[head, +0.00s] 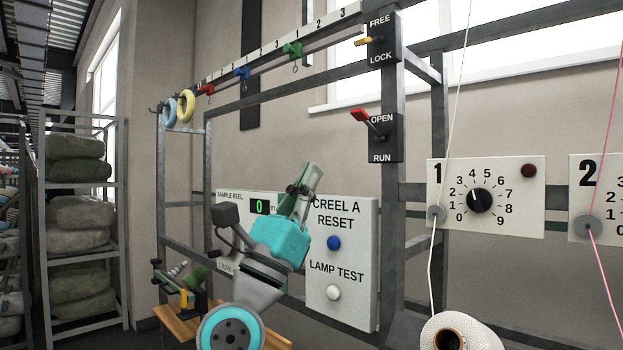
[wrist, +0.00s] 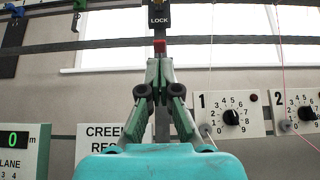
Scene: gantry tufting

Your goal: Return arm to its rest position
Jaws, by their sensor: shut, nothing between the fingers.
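My arm is raised in the lower middle of the head view, its teal wrist in front of the white creel panel (head: 357,285). My gripper (head: 308,168) points up and is shut and empty. In the wrist view the fingertips of my gripper (wrist: 159,62) meet just below a red lever handle (wrist: 159,44). In the head view that red lever (head: 360,115) is at OPEN on the OPEN/RUN plate (head: 386,140), to the right of my gripper and apart from it. My wrist hides part of the sample reel panel (head: 229,197).
A grey metal frame holds the panels. A yellow lever (head: 365,42) is at the FREE/LOCK plate. A yarn cone (head: 475,335) stands at the lower right, with yarn rising from it. Dial panel 1 (head: 520,215) is at right. A wooden bench (head: 190,325) and shelves (head: 118,240) are at left.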

